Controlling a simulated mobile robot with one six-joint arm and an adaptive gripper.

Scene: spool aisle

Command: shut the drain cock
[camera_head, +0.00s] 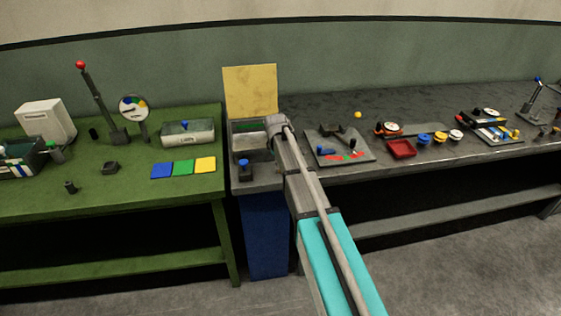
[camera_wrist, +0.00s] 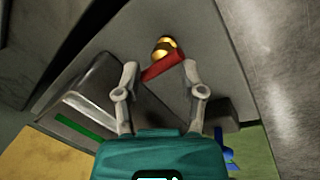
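The drain cock shows in the wrist view as a brass body (camera_wrist: 165,47) with a red lever (camera_wrist: 162,67). The lever lies slanted across the space between my fingertips, its lower end toward the left finger and its upper end close to the right finger. My gripper (camera_wrist: 160,72) is open, with its fingers wide apart on either side of the lever. I cannot tell whether either finger touches it. In the head view my gripper (camera_head: 277,124) is over the grey bench in front of the yellow panel; my arm hides the drain cock there.
A grey open box (camera_head: 237,128) stands left of my gripper, with an upright yellow panel (camera_head: 250,91) behind it. A blue-topped knob (camera_head: 244,163) is in front. A grey plate with small levers (camera_head: 339,158) lies to the right. The green bench (camera_head: 125,187) adjoins on the left.

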